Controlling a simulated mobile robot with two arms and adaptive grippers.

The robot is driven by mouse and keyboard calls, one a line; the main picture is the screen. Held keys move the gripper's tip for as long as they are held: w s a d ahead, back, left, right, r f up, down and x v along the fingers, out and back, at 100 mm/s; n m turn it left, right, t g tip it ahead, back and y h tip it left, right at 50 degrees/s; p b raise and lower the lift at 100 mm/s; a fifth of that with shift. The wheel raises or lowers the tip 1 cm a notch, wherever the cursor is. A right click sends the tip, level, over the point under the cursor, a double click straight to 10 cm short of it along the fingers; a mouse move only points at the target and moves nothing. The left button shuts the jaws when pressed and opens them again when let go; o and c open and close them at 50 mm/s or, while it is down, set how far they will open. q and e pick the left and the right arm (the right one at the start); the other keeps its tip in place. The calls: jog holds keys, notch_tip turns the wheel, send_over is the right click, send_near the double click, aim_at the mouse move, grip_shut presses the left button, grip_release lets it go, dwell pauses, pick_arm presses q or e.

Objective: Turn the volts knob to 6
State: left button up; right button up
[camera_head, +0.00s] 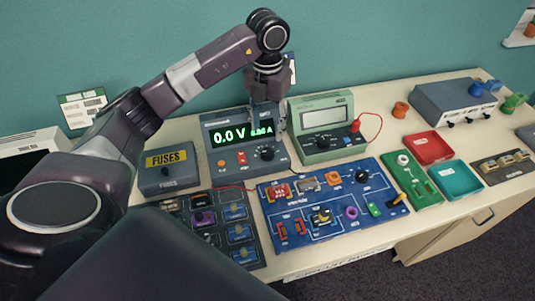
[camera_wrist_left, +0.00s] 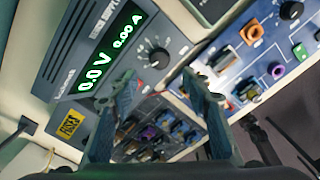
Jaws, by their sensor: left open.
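The grey power supply (camera_head: 229,162) stands on the table near the wall, its green display reading 0.0 V and 0.00 A. Its black round knob (camera_head: 267,153) is at the lower right of its front; the label is too small to read. The knob also shows in the left wrist view (camera_wrist_left: 160,57), with a pale pointer mark and a ring of ticks. My left gripper (camera_head: 269,118) points down over the supply's right part, above the knob in the picture. In the left wrist view its fingers (camera_wrist_left: 163,90) are apart with nothing between them. My right gripper is not in view.
A green multimeter (camera_head: 322,113) with a red lead stands right of the supply. A fuses box (camera_head: 168,170) is on its left. Red (camera_head: 406,150) and teal (camera_head: 439,185) trays are further right.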

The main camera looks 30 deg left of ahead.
aim_at(267, 151)
pick_arm(q)
jog(key=shift+w+a+f+b, duration=0.1)
jog(key=shift+f+b, duration=0.2)
jog(key=shift+f, duration=0.8)
notch_tip(267, 151, down, 6)
jog(key=shift+r+p, duration=0.1)
jog(key=shift+p, duration=1.05)
jog(key=shift+f, duration=0.6)
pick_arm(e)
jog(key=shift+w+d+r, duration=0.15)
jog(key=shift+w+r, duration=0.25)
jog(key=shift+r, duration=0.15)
